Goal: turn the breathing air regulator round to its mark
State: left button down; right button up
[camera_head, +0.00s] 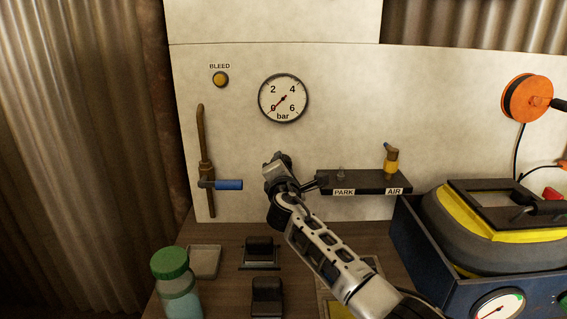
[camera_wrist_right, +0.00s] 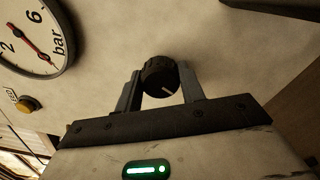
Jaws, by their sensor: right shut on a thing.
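The breathing air regulator seems to be the black ribbed knob (camera_wrist_right: 158,70) on the pale panel in the right wrist view, with a short white line on its face. My right gripper (camera_wrist_right: 163,84) has one finger on each side of the knob and is shut on it. In the head view my right gripper (camera_head: 274,163) is at the panel below the gauge and hides the knob. I cannot make out the mark on the panel. My left gripper is not in view.
The bar gauge (camera_head: 283,98) reads near 0. A blue-handled valve (camera_head: 228,184) is left of the gripper. A shelf labelled PARK and AIR (camera_head: 365,183) is close on the right. Below are a green-capped bottle (camera_head: 175,285), a grey tray (camera_head: 204,261) and a blue case (camera_head: 430,262).

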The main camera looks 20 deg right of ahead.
jog(key=n, duration=0.3)
jog(key=shift+d+n, duration=0.1)
jog(key=shift+n, duration=2.4)
jog(key=shift+r, duration=0.1)
jog(key=o, duration=1)
jog(key=b+v, duration=0.1)
jog(key=v, duration=1.5)
